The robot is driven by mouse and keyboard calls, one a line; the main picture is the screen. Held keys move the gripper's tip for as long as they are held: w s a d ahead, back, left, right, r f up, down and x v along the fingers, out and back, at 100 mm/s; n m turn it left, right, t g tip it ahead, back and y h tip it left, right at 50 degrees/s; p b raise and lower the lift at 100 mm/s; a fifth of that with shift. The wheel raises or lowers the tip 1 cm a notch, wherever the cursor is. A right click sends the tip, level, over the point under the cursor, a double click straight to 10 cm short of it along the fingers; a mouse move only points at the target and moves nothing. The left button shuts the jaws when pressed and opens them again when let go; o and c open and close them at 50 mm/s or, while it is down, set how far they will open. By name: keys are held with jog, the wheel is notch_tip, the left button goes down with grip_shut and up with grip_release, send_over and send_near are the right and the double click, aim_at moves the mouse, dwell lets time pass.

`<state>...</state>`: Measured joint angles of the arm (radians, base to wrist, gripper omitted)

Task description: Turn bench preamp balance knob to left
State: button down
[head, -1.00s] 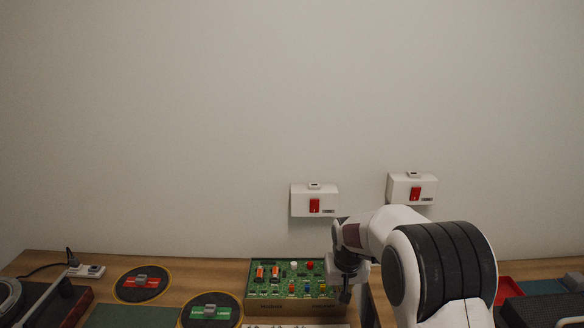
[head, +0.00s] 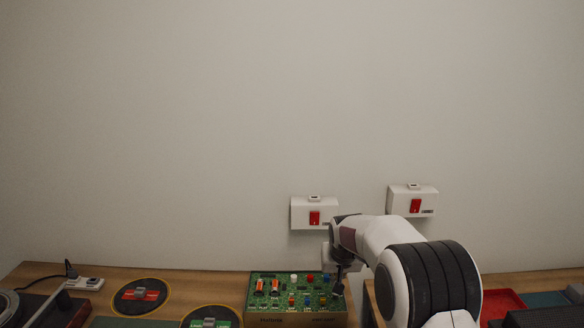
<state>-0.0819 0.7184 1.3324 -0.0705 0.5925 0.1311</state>
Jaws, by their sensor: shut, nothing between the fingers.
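The bench preamp appears to be the open box with a green circuit board (head: 266,303) at the bottom centre of the head view. My gripper (head: 338,289) is small and dark in this view, pointing down at the board's right edge. It is shut and empty. Whether its tip touches anything cannot be seen. My wrist covers part of the board's back right corner.
Two white wall boxes with red switches (head: 314,218) (head: 415,206) hang behind. Round dark mats (head: 140,296) (head: 211,318) lie left of the board. A power strip (head: 84,284) is further left. A red tray (head: 502,303) is at the right.

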aim_at(340, 303)
jog(key=shift+f, duration=0.15)
jog(key=shift+f, duration=3.35)
jog(key=shift+w+d, duration=0.1)
jog(key=shift+w, duration=0.1)
jog(key=shift+s+d, duration=0.1)
jog(key=shift+d, duration=0.45)
jog(key=shift+d, duration=0.3)
jog(key=shift+s+d, duration=0.1)
jog(key=shift+s, duration=0.2)
jog(key=shift+r, duration=0.1)
jog(key=shift+r, duration=2.9)
